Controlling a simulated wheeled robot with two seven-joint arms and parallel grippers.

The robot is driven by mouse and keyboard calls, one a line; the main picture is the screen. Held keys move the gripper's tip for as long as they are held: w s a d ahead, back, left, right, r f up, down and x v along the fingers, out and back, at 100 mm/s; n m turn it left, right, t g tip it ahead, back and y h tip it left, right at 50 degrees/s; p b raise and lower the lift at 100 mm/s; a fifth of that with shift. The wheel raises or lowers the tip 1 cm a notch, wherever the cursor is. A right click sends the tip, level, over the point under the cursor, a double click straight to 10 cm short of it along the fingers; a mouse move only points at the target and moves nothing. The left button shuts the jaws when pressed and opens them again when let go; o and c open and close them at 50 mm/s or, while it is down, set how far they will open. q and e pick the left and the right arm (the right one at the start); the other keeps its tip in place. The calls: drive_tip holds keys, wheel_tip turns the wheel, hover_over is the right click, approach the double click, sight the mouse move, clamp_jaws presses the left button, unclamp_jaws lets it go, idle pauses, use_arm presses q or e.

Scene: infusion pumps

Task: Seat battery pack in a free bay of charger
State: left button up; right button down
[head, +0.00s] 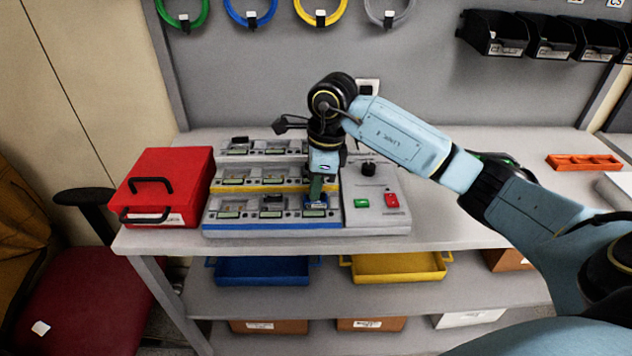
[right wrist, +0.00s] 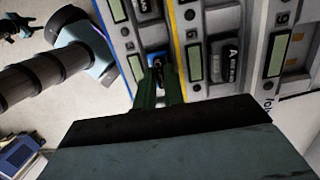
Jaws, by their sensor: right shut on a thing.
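The charger (head: 375,218) is a grey stepped unit on the bench, with three tiers of bays edged in blue, yellow and grey. Its bays also show in the right wrist view (right wrist: 193,45). My right gripper (head: 316,191) points down over the right end of the front, blue-edged tier. Its green fingers (right wrist: 160,85) are shut on a small dark battery pack with a blue face (right wrist: 155,64). The pack (head: 316,206) is at the right-hand bay of that tier. The fingers partly hide it, and I cannot tell whether it is fully down. My left gripper is not in view.
Dark packs sit in several other bays, such as the front middle one (head: 271,213). A red case (head: 165,185) stands left of the charger. An orange rack (head: 583,162) lies at the bench's right. Blue (head: 262,271) and yellow (head: 398,267) trays are on the shelf below.

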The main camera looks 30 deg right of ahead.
drive_tip(key=shift+f, duration=0.3)
idle(0.6)
drive_tip(key=c, duration=1.4)
unclamp_jaws()
drive_tip(key=shift+d+r, duration=0.1)
drive_tip(key=shift+r, duration=0.1)
wheel_tip(320, 180, up, 13)
drive_tip(key=s+d, duration=0.1)
drive_tip(key=shift+d, duration=0.25)
drive_tip(key=shift+s+f, duration=0.1)
drive_tip(key=shift+f, duration=0.05)
